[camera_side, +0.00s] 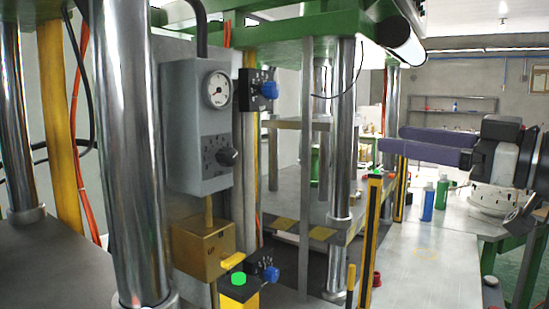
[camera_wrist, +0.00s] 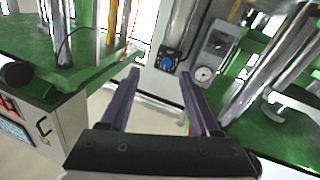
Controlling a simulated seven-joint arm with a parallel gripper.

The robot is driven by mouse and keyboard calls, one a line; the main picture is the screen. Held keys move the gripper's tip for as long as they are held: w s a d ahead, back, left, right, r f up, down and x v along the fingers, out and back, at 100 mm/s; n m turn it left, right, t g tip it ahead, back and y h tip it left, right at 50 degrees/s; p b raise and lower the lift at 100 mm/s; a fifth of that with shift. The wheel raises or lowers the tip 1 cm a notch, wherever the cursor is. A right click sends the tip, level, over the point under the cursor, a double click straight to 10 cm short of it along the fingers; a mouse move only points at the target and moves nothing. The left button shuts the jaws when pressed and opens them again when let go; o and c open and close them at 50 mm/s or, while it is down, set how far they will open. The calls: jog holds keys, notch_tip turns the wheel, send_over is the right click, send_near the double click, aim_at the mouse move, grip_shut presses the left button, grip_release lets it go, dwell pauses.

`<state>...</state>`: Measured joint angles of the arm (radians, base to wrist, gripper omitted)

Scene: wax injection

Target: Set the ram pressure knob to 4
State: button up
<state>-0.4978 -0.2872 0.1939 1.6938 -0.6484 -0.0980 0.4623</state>
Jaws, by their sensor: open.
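A grey control box (camera_side: 185,125) carries a round white dial gauge (camera_side: 217,89) with a black knob (camera_side: 228,157) on a marked scale below it. The scale's figures are too small to read, so I cannot tell the knob's setting. An upper blue knob (camera_side: 270,90) and a lower blue knob (camera_side: 271,274) sit on small black boxes; which knob is the ram pressure one is not legible. My gripper (camera_side: 390,140) is open and empty, well right of the box. In the wrist view, a blue knob (camera_wrist: 167,63) and the gauge (camera_wrist: 204,74) show beyond my fingertips (camera_wrist: 158,74).
Steel columns (camera_side: 343,130) stand between my gripper and the control box. A yellow post (camera_side: 367,235) rises in front. A brass-coloured block (camera_side: 202,248) and a green button (camera_side: 238,279) are below the box. Blue and green bottles (camera_side: 428,203) stand on the right table.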

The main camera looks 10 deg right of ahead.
aim_at(233, 158)
jog(key=s+a+f+n+g+y, duration=0.2)
jog(key=a+f+n+g+y, duration=0.1)
jog(key=a, duration=0.9)
jog(key=shift+x, duration=6.9)
jog(key=shift+w+d+f, duration=0.1)
grip_shut()
